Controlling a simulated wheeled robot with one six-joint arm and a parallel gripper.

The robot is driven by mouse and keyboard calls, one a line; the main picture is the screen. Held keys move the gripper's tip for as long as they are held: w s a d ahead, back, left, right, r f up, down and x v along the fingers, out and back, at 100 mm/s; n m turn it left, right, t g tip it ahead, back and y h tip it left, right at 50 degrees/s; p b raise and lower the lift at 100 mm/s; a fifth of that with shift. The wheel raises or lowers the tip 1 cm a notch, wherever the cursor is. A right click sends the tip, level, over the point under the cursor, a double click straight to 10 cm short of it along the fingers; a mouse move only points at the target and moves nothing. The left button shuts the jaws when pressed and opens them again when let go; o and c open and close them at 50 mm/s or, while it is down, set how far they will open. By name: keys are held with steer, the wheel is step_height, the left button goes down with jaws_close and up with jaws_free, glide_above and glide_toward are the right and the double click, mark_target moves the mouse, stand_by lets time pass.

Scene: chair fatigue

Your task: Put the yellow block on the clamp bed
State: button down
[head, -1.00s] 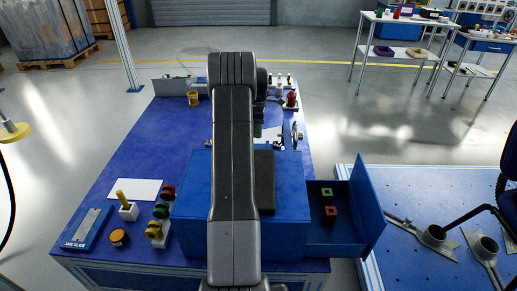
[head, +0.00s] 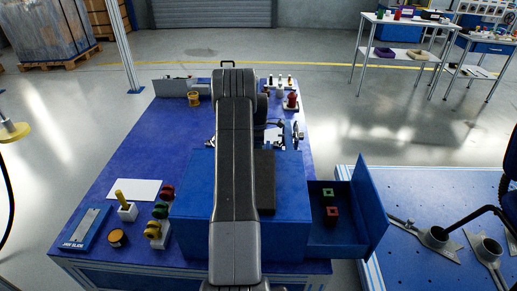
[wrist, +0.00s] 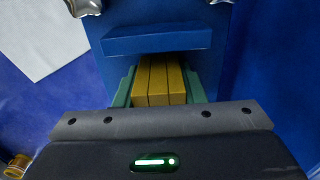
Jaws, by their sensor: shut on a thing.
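The yellow block (wrist: 159,88), with grooves along its top, sits between the green fingers of my gripper (wrist: 160,76) in the wrist view. The gripper is shut on it. A raised blue bar (wrist: 157,39) lies just ahead of the block, over a wider blue surface; this looks like the clamp. I cannot tell whether the block touches the bed or hangs above it. In the head view my arm hides the gripper, the block and most of the clamp; only metal parts of the clamp (head: 273,135) show to the right of the arm.
A blue box stands on the bench under my arm. An open blue bin (head: 345,241) holds a green block (head: 328,194) and a red block (head: 332,212). A white sheet (head: 134,189), an amber jar (head: 117,237) and a holder with coloured rings (head: 157,230) lie left. Bench space beyond the sheet is clear.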

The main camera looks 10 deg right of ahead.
steer(key=shift+f, duration=0.1)
steer(key=c, duration=0.9)
jaws_free()
step_height(320, 180, up, 12)
steer(key=shift+r+p, duration=0.1)
steer(key=shift+p, duration=0.65)
